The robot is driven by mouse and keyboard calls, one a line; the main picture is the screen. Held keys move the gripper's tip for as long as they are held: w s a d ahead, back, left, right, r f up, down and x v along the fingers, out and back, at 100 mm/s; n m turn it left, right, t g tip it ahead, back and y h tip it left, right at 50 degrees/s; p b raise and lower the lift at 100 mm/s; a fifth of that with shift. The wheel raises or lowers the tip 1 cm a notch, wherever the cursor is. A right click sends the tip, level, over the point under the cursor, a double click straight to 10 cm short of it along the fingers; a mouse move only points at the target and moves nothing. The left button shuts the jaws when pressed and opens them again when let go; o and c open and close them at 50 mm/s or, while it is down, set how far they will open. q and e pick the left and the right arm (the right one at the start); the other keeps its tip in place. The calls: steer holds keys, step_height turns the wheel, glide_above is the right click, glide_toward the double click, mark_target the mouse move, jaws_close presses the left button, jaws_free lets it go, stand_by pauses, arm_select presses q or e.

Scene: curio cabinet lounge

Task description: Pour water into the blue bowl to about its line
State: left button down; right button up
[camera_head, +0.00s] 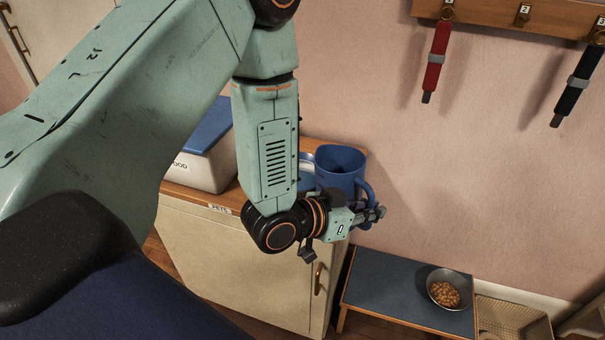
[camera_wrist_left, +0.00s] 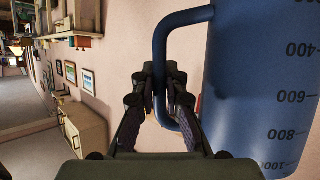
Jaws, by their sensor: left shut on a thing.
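A blue measuring jug (camera_head: 340,162) is upright at the right end of the cabinet top, its open mouth facing up. Its side carries dark scale marks in the left wrist view (camera_wrist_left: 260,90). My left gripper (camera_head: 372,214) is shut on the jug's handle (camera_wrist_left: 162,60), with a finger on each side. Whether the jug rests on the cabinet or is raised cannot be told. A round blue thing with a pale rim (camera_head: 307,158), perhaps the blue bowl, is just left of the jug and mostly hidden by my left arm. No line or water shows. My right gripper is not in view.
A white box with a blue lid (camera_head: 205,150) stands on the cabinet (camera_head: 255,270). A metal bowl of brown kibble (camera_head: 434,283) is on a low, dark-topped bench (camera_head: 385,290), beside a woven basket (camera_head: 510,322). Red (camera_head: 435,62) and black (camera_head: 577,87) straps hang above.

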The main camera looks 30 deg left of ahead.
mark_target(374, 198)
arm_select(q)
steer(key=shift+d+r, duration=0.2)
steer(key=shift+d, duration=0.05)
steer(key=shift+r, duration=0.2)
step_height(374, 198, up, 5)
steer(key=p, duration=0.4)
steer(key=shift+f+p, duration=0.15)
steer(key=shift+p, duration=0.15)
steer(key=shift+f, duration=0.1)
steer(key=shift+s, duration=0.15)
